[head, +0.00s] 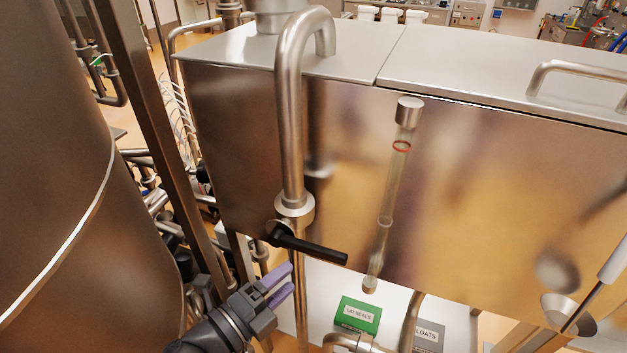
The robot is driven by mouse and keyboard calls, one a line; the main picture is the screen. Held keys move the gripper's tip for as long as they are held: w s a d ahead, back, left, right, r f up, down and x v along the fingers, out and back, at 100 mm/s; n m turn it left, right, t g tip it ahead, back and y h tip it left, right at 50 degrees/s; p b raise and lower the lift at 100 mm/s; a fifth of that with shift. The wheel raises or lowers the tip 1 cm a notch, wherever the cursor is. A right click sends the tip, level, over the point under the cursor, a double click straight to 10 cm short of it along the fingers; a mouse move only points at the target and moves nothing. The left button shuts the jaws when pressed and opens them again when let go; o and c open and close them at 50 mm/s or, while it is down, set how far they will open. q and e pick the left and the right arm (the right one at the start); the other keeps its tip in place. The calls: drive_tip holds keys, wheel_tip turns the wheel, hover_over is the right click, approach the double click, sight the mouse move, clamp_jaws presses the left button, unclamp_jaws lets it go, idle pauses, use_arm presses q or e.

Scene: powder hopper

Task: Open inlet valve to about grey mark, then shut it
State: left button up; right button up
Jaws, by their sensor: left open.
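The inlet valve has a black lever (312,248) on the vertical steel pipe (291,150) at the hopper's front. The lever points right and slightly down, crosswise to the pipe. A sight tube (393,190) stands right of it, with a red ring (402,146) near the top and a pale greyish band (385,222) lower down. I cannot make out a level in the tube. My left gripper (290,278) is below the lever, its purple fingers apart and empty, not touching the lever. My right gripper is not in view.
The steel hopper (240,130) fills the middle and right. A green box labelled LID SEALS (357,315) and a grey box (429,335) sit below it. A large steel vessel (60,180) and a dark post (150,130) stand close on the left.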

sight(320, 257)
use_arm(q)
drive_tip(key=w+d, duration=0.1)
drive_tip(key=d, duration=0.1)
drive_tip(key=w+d, duration=0.1)
drive_tip(key=shift+w+d+r, duration=0.2)
drive_tip(key=shift+w+d, duration=0.15)
drive_tip(key=shift+d, duration=0.05)
drive_tip(key=x, duration=0.4)
drive_tip(key=shift+w+f+p, duration=0.15)
drive_tip(key=shift+f+p, duration=0.1)
drive_tip(key=shift+p, duration=0.05)
drive_tip(key=shift+w, duration=0.1)
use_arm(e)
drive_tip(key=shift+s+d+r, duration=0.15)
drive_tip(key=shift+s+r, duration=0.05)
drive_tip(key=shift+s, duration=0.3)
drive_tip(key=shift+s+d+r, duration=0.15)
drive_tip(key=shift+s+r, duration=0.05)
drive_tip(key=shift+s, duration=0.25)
use_arm(q)
drive_tip(key=shift+c, duration=0.3)
clamp_jaws()
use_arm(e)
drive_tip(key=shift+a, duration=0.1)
